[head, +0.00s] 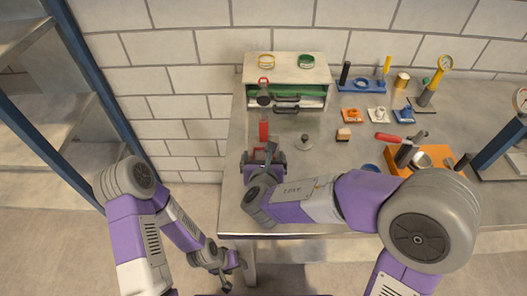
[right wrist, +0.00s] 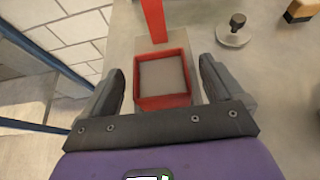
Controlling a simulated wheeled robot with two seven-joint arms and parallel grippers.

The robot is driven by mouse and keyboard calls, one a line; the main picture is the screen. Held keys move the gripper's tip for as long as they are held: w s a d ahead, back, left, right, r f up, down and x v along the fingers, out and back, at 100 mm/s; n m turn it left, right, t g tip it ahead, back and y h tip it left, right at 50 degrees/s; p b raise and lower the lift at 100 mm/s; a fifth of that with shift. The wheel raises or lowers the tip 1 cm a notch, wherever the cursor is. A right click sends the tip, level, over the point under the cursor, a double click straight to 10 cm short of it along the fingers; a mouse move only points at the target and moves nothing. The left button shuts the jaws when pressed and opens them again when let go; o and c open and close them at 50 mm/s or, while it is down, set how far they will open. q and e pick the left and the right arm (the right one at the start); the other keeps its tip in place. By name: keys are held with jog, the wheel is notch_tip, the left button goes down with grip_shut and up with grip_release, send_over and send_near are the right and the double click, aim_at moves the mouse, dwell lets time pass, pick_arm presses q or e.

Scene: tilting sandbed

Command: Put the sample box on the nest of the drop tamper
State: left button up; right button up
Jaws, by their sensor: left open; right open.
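A red-walled square box with a flat grey inside, which I take for the sample box (right wrist: 162,101), lies between the spread fingers of my right gripper (right wrist: 162,95) in the right wrist view. Neither finger visibly touches it. It sits on a grey plate (right wrist: 185,62) with a red upright (right wrist: 153,20) behind it. This looks like the drop tamper, whose red post (head: 264,130) shows in the head view; I cannot tell the nest apart from the box. My right gripper (head: 266,158) is open and largely hides the box there. My left gripper (head: 230,270) hangs low, open and empty, off the bench.
A metal cabinet (head: 286,68) stands behind the post. A knobbed disc (head: 303,143) and a small wooden-topped block (head: 343,134) lie to the right. Further right are an orange-based device (head: 435,170) and several small tools. The bench's left edge is close to my right gripper.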

jog(key=p+v, duration=0.1)
jog(key=v, duration=0.7)
jog(key=shift+s+p, duration=0.3)
jog(key=shift+r, duration=0.1)
